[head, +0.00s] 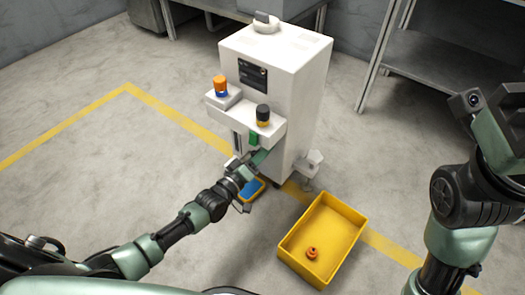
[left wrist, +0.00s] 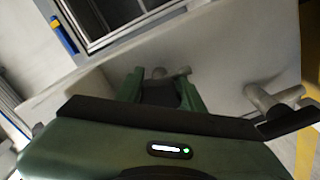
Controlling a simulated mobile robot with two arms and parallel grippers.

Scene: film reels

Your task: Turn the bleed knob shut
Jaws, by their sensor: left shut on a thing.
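The white cabinet (head: 262,95) stands on the floor at centre. My left gripper (head: 257,148) reaches to its lower front, under the front ledge. In the left wrist view its two green fingers (left wrist: 159,90) are shut on a small grey fitting (left wrist: 158,73) with a short side lever, which I take to be the bleed knob. The fingers and the dark part between them hide much of it, so I cannot tell how far it is turned. My right arm is raised at the right of the head view; its fingertips are out of view.
An orange-and-blue knob (head: 220,85) and a black-and-yellow knob (head: 263,114) stand on the cabinet's ledges. A yellow tray (head: 343,212) holding a small orange-red part (head: 312,253) lies on the floor. Another grey fitting (left wrist: 275,100) sits right of my fingers.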

